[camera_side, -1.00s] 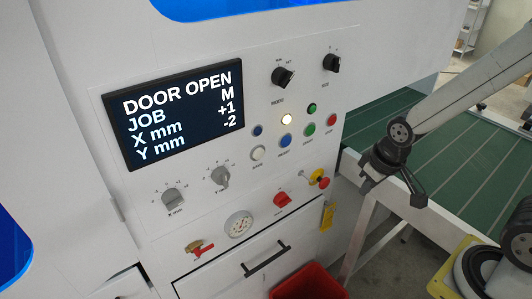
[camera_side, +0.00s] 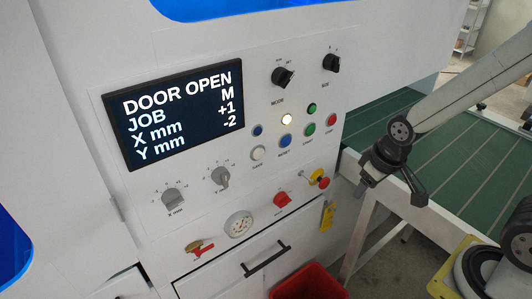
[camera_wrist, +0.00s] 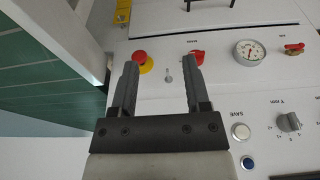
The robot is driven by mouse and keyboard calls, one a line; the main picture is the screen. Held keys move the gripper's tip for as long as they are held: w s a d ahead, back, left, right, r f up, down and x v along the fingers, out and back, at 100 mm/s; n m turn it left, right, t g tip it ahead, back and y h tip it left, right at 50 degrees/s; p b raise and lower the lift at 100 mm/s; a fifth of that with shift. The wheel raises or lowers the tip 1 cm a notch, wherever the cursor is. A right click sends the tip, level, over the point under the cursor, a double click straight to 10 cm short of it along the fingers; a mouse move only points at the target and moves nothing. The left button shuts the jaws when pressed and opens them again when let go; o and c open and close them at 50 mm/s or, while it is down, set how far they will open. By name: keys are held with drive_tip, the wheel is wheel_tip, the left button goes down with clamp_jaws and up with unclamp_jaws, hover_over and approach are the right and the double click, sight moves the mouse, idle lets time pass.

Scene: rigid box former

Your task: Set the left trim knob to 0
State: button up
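The left trim knob (camera_side: 173,198), grey and labelled X mm, sits low on the left of the white panel. The right trim knob (camera_side: 221,178), labelled Y mm, is beside it and also shows in the wrist view (camera_wrist: 289,122). The left knob is not in the wrist view. The display (camera_side: 180,110) reads DOOR OPEN, JOB M, X mm +1, Y mm -2. My gripper (camera_side: 364,188) hangs right of the panel, well away from both knobs. In the wrist view my gripper (camera_wrist: 162,68) has its two fingers apart with nothing held.
A red-and-yellow stop button (camera_side: 321,180), a red rotary switch (camera_side: 282,199), a gauge (camera_side: 238,224) and a red-handled valve (camera_side: 199,247) line the lower panel. Several push buttons sit above. A drawer handle (camera_side: 264,258) and a red bin (camera_side: 307,283) are below. A green conveyor (camera_side: 455,165) lies right.

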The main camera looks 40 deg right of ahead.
drive_tip(key=shift+o, duration=1.3)
drive_tip(key=shift+r, duration=0.4)
drive_tip(key=w+v, duration=0.1)
drive_tip(key=v, duration=0.5)
drive_tip(key=w+a+t+y, duration=0.1)
drive_tip(key=w+a+t, duration=0.2)
drive_tip(key=a, duration=0.6)
drive_tip(key=w+a+t+y, duration=0.1)
drive_tip(key=w+a+t, duration=0.3)
drive_tip(key=w+a, duration=0.3)
drive_tip(key=w+a+r+n+t+y, duration=0.1)
drive_tip(key=w+a+t, duration=0.2)
drive_tip(key=a, duration=0.9)
drive_tip(key=shift+w+r+t, duration=0.15)
drive_tip(key=shift+w+t, duration=0.25)
drive_tip(key=shift+w, duration=1)
drive_tip(key=s+a+f+m+t+h, duration=0.1)
drive_tip(key=s+a+t+h, duration=0.2)
drive_tip(key=s+a+t, duration=0.4)
drive_tip(key=f, duration=0.1)
drive_tip(key=f+g, duration=0.1)
drive_tip(key=f, duration=0.1)
drive_tip(key=w+f+g, duration=0.1)
drive_tip(key=f, duration=0.1)
drive_tip(key=shift+a+f, duration=0.1)
drive_tip(key=shift+a, duration=0.15)
